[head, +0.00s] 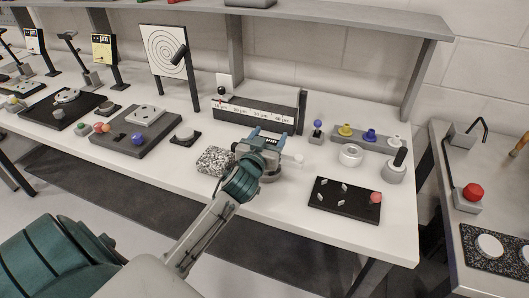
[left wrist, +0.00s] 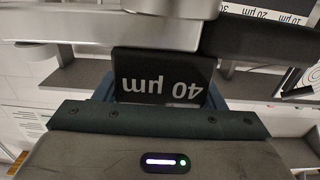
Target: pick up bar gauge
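A black block marked "40 µm", which looks like the bar gauge (left wrist: 162,80), sits between the blue fingers of my left gripper (head: 267,140). In the left wrist view its label is upside down, and the fingers (left wrist: 162,92) lie flush against both its sides with no visible gap. In the head view only a small dark lettered face shows between the fingertips, above the table. Its lower part is hidden, and I cannot tell whether it touches anything below. My right gripper is not in view.
Behind is a long dark rack with a white µm strip (head: 252,112). A speckled block (head: 214,160) lies left of my gripper. A black plate with a red knob (head: 345,202), a white ring (head: 350,155) and a row of coloured knobs stand to the right.

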